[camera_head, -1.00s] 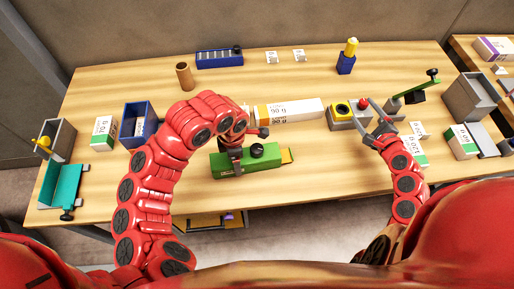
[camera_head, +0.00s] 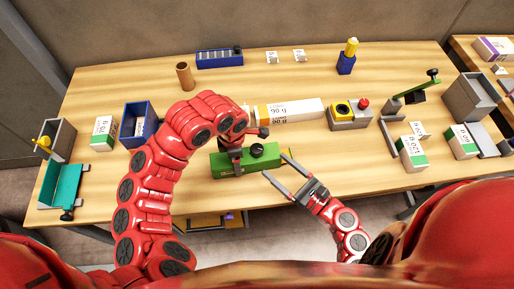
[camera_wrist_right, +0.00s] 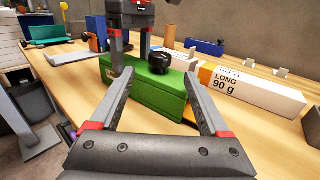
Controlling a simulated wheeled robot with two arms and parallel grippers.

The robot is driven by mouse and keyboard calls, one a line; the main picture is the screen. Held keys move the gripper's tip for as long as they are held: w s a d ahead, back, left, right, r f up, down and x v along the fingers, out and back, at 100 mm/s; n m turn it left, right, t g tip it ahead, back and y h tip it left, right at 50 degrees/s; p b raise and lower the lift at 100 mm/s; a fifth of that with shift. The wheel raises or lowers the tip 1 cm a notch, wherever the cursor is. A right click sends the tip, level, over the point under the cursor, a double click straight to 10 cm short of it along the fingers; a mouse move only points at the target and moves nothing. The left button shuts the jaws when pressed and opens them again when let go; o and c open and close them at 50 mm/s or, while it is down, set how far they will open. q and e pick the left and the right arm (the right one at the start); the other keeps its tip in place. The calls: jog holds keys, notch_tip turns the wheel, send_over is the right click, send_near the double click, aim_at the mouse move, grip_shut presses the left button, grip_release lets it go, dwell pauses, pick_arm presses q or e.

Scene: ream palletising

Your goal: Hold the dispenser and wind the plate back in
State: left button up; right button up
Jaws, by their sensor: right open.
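The dispenser, a green box (camera_head: 229,166) with a black knob (camera_head: 257,150) on top, lies near the table's front edge; it also fills the middle of the right wrist view (camera_wrist_right: 150,92). A little of the yellow plate (camera_wrist_right: 189,114) shows at its end, mostly hidden by my right gripper's finger. My left gripper (camera_head: 236,160) comes down over the dispenser's left part, its fingers on either side of the box. My right gripper (camera_head: 274,164) is open and empty at the dispenser's right end, its fingers apart and pointing towards the knob.
A long white ream (camera_head: 295,110) lies behind the dispenser. A box with a red button (camera_head: 350,115) stands to its right. A stand with a green arm (camera_head: 410,95) and white-green packs (camera_head: 411,153) are further right.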

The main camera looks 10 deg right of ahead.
aim_at(262, 154)
jog(key=x, duration=0.8)
jog(key=shift+w+a, duration=0.2)
jog(key=shift+w, duration=0.15)
jog(key=shift+c, duration=0.3)
grip_shut()
